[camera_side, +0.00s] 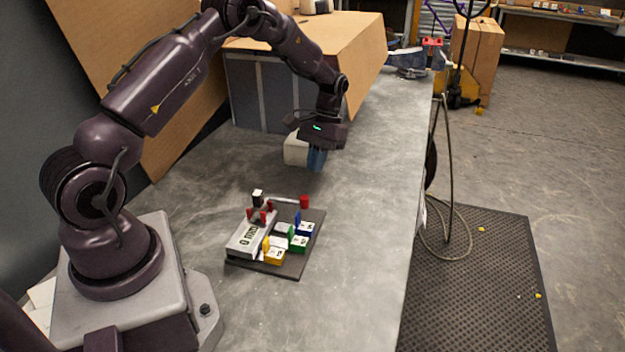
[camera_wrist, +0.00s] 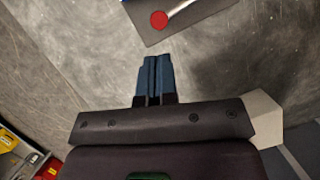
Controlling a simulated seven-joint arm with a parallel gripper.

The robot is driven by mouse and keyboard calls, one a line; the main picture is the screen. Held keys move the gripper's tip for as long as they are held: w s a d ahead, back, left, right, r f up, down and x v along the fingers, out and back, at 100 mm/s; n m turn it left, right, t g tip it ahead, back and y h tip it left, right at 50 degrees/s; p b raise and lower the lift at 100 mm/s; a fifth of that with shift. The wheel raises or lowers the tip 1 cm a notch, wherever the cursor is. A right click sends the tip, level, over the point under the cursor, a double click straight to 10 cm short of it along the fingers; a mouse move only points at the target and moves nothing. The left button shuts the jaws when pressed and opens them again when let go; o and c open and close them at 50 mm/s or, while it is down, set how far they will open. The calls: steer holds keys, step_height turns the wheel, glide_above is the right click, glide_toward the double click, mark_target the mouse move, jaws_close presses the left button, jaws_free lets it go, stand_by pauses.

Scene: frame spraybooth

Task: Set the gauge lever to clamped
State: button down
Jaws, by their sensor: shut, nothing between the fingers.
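The gauge fixture sits on a dark base plate (camera_side: 291,272) on the bench. It has a grey body with dark markings (camera_side: 246,236), red parts, and yellow, green and blue pieces. A silver lever ending in a red knob (camera_side: 304,201) lies across the plate's far edge, the knob to the right. The red knob (camera_wrist: 159,20) and part of the plate (camera_wrist: 205,18) show at the top of the wrist view. My gripper (camera_side: 317,160) is beyond the fixture, above the bench and apart from the knob. Its blue fingers (camera_wrist: 154,62) are shut and empty.
A whitish block (camera_side: 295,150) stands close beside my gripper, partly hidden by it; it also shows in the wrist view (camera_wrist: 263,117). A large cardboard box (camera_side: 345,62) stands at the back. The grey bench (camera_side: 375,220) is clear to the fixture's right.

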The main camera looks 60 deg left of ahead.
steer(key=shift+v, duration=2.25)
steer(key=shift+s+a, duration=0.1)
steer(key=s+d+r+m+t+y, duration=0.2)
steer(key=s+d+r+m+t, duration=0.3)
steer(key=s+d+r, duration=1.3)
steer(key=s+r+t, duration=0.1)
steer(key=s+t, duration=0.2)
steer(key=t, duration=0.1)
steer(key=shift+s+d+r+m, duration=0.25)
steer(key=shift+s+r+m, duration=0.1)
steer(key=shift+s+m, duration=0.05)
